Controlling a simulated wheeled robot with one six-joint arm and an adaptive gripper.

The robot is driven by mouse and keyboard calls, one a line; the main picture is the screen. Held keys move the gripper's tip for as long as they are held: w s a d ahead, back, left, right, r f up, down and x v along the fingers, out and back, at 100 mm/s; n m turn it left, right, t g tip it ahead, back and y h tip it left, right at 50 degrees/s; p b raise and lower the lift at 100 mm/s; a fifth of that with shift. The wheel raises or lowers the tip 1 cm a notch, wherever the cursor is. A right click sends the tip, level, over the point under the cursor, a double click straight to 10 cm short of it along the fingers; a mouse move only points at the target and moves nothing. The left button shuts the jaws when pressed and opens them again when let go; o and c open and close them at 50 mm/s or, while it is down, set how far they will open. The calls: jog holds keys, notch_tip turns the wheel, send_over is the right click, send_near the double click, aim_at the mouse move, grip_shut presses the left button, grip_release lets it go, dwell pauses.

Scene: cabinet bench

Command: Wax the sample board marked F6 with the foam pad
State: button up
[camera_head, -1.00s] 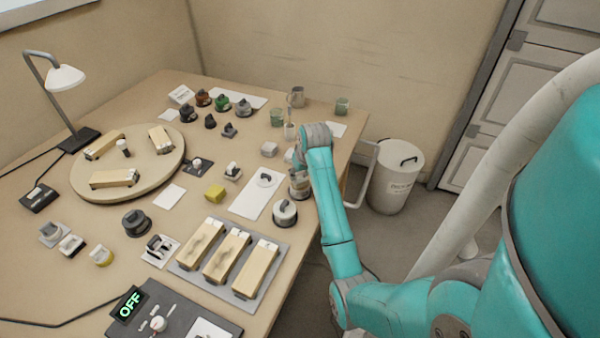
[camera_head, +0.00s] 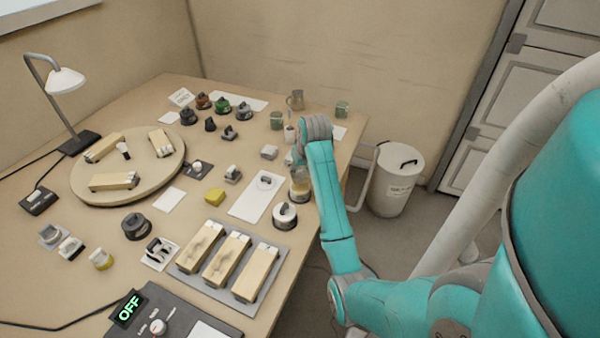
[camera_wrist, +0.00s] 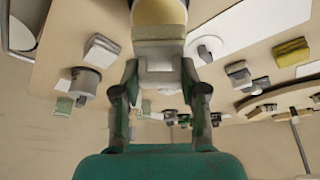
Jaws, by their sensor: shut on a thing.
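My gripper (camera_wrist: 160,88) is shut on a pale grey block-shaped pad (camera_wrist: 158,50), seen between its fingers in the wrist view. Just beyond the pad is a round tin with yellowish content (camera_wrist: 158,10); whether they touch I cannot tell. In the head view the tin (camera_head: 299,191) stands near the table's right edge, with my gripper just above it, partly hidden by my arm. Three pale wooden sample boards (camera_head: 228,259) lie on a grey tray (camera_head: 182,271). Three more (camera_head: 114,181) lie on the round turntable (camera_head: 150,186). Board markings are too small to read.
A white-topped round container (camera_head: 285,214) stands beside the tin. A yellow block (camera_head: 214,196) and a white sheet (camera_head: 250,203) lie left of it. Cups and dark knobbed pieces (camera_head: 222,107) stand at the back. A control box (camera_head: 165,318) reading OFF is in front.

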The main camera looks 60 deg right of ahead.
jog(key=shift+r, duration=1.85)
